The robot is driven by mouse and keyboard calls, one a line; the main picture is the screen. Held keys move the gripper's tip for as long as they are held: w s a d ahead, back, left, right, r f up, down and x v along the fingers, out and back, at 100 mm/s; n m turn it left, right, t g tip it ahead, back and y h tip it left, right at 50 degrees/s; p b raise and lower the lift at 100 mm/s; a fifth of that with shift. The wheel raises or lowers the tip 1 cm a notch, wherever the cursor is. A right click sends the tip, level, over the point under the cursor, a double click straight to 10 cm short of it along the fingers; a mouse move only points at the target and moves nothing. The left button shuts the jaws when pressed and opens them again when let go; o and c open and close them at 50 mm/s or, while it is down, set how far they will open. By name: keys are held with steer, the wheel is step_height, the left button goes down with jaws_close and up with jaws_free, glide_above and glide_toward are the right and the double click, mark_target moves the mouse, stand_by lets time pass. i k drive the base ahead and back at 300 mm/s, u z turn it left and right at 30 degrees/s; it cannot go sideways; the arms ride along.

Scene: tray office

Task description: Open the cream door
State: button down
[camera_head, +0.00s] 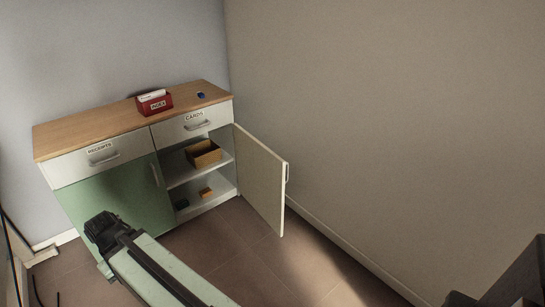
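The cream door (262,180) stands wide open on the right side of the cabinet, swung out toward the grey-beige wall. Its metal handle (287,173) is on the free edge, away from the cabinet. The opening behind it shows two shelf levels. The dark end of my arm, where my gripper (101,228) appears to be, is in front of the green door (125,198), to the left of and apart from the cream door. Its fingers cannot be made out.
The green door is shut. Drawers labelled RECEIPTS (75,168) and CARDS (175,134) are shut above. A cardboard box (203,153) is on the shelf, with small items below. A red card box (153,104) and a blue object (201,95) are on top. Floor before the opening is clear.

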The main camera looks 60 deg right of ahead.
mark_target(263, 175)
steer(key=u, duration=0.05)
steer(key=i, duration=0.9)
steer(key=z, duration=0.05)
